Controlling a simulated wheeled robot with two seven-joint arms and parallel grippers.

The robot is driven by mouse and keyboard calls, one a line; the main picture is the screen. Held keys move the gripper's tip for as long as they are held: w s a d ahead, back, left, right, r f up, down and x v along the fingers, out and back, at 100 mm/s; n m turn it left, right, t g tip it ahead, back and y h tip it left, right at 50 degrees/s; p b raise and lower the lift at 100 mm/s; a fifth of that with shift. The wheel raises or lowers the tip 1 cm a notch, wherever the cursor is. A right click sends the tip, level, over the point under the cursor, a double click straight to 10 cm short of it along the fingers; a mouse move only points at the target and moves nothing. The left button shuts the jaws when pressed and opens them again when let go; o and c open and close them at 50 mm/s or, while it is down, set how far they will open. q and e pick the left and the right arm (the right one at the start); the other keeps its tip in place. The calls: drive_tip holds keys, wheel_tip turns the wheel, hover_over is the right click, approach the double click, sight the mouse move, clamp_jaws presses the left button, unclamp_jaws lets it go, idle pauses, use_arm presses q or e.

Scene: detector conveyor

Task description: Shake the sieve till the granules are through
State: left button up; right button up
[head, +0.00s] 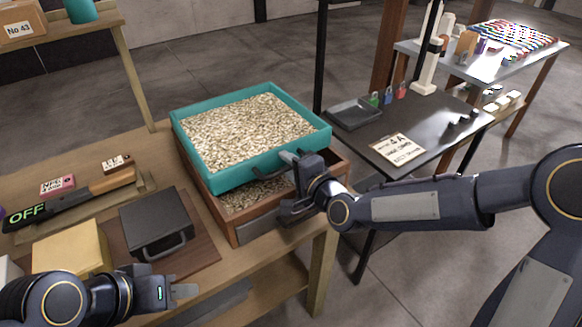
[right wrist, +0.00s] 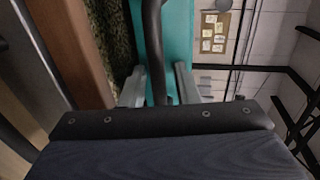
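The teal sieve (head: 222,177) is a square tray heaped with pale granules (head: 248,130). It sits tilted over a wooden box (head: 235,226), and more granules (head: 262,188) show in the box below its front edge. A dark handle (head: 290,157) is on the sieve's near right side. My right gripper (head: 290,182) is at this handle. In the right wrist view the handle (right wrist: 153,45) runs between the two fingers (right wrist: 160,88), with small gaps beside it, so they look open around it. My left gripper (head: 182,289) is low at the left, away from the sieve; its fingers are seen edge-on.
A black case (head: 156,222), a yellow block (head: 72,250) and a dark device reading OFF (head: 28,214) lie on the wooden table left of the box. A dark side table (head: 440,138) with a tray (head: 352,114) and a sign stands to the right.

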drive_tip(key=shift+s, duration=0.1)
use_arm(q)
drive_tip(key=shift+f+b, duration=0.55)
use_arm(e)
drive_tip(key=v, duration=0.7)
drive_tip(key=shift+s+d, duration=0.25)
drive_tip(key=shift+s, duration=0.05)
use_arm(q)
drive_tip(key=shift+c, duration=0.2)
